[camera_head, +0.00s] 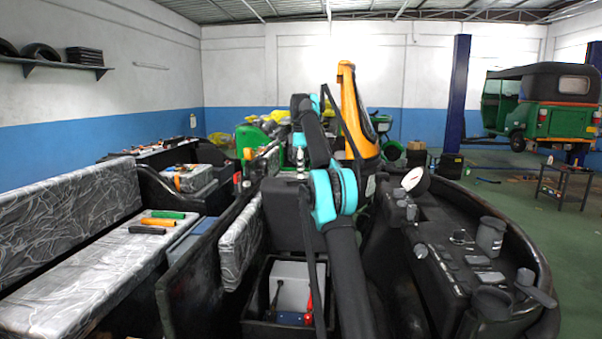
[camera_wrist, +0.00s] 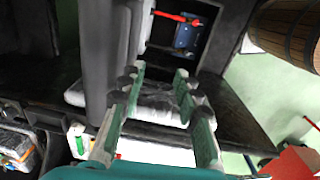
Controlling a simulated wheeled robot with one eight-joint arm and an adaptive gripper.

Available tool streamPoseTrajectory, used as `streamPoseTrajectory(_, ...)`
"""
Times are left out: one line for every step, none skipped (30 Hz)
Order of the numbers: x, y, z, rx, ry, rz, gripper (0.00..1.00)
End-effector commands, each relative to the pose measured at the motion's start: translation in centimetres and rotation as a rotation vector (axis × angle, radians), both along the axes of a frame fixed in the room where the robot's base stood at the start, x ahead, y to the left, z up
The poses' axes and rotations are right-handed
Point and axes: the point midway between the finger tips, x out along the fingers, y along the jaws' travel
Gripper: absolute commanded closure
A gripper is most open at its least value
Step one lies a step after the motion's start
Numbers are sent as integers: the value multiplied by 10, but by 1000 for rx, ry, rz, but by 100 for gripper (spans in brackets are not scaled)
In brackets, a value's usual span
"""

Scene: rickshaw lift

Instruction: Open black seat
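A black padded block (camera_head: 288,213), which looks like the black seat, stands upright in the middle of the head view behind an open dark compartment (camera_head: 262,328). Inside the compartment are a grey box (camera_head: 296,284) and a red-handled tool (camera_head: 309,307). In the wrist view, my gripper (camera_wrist: 159,75) has its two green fingers spread apart with nothing held between them. A pale pad (camera_wrist: 160,107) lies beyond the fingers. The red tool (camera_wrist: 172,17) and a blue item (camera_wrist: 188,38) show in the opening above. In the head view my arm hides part of the seat, and my fingertips cannot be made out.
A grey patterned bench (camera_head: 85,280) with tools lies left, behind a black partition (camera_head: 190,270). A black curved console (camera_head: 440,250) with cups and small items stands right. A wooden barrel (camera_wrist: 290,30) shows in the wrist view. Green floor (camera_head: 575,250) is open at far right.

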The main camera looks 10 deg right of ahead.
Motion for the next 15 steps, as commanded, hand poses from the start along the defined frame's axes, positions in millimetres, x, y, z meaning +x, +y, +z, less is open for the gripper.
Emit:
streamPoseTrajectory(0,0,0,0,0,0,68)
streamPoseTrajectory(0,0,0,0,0,0,68)
streamPoseTrajectory(0,0,0,0,0,0,71)
streamPoseTrajectory(0,0,0,0,-1,-3,75)
streamPoseTrajectory(0,0,1,0,-2,-10,79)
streamPoseTrajectory(0,-1,2,-1,-7,-29,84)
streamPoseTrajectory(1,-2,3,0,-13,-50,87)
streamPoseTrajectory(2,-3,4,-1,-21,-79,91)
streamPoseTrajectory(2,-5,7,-1,-33,-132,96)
streamPoseTrajectory(3,-6,10,0,-45,-181,100)
streamPoseTrajectory(5,-8,13,1,-61,-236,100)
streamPoseTrajectory(6,-11,18,4,-82,-319,100)
streamPoseTrajectory(7,-14,22,9,-100,-387,100)
streamPoseTrajectory(8,-16,26,14,-119,-457,100)
streamPoseTrajectory(10,-19,31,25,-144,-551,100)
